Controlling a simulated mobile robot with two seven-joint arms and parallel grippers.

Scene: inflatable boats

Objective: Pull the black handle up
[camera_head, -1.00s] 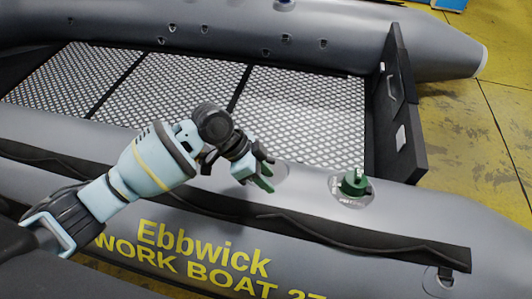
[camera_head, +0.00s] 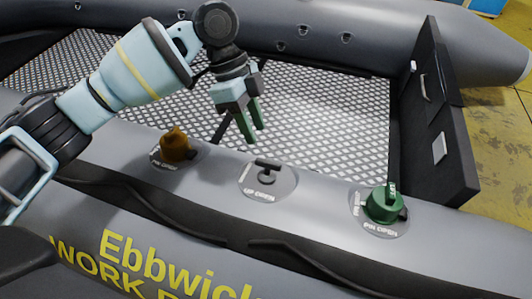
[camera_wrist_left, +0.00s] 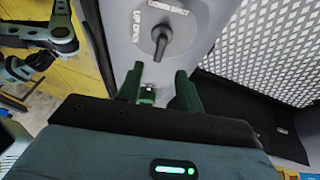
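The black handle (camera_head: 267,172) is a small T-shaped lever on a round grey plate on the boat's near tube. The plate reads "UP OPEN". In the left wrist view the handle (camera_wrist_left: 161,40) lies beyond the fingertips, apart from them. My left gripper (camera_head: 251,127) hangs above and slightly behind the handle with its green fingers pointing down. The left wrist view shows a clear gap between the fingers (camera_wrist_left: 158,88), with nothing held.
An orange-brown valve knob (camera_head: 176,146) stands to the left of the handle, and a green one (camera_head: 384,204) to the right. The perforated boat floor (camera_head: 320,115) lies behind. A dark transom board (camera_head: 435,120) rises at the right.

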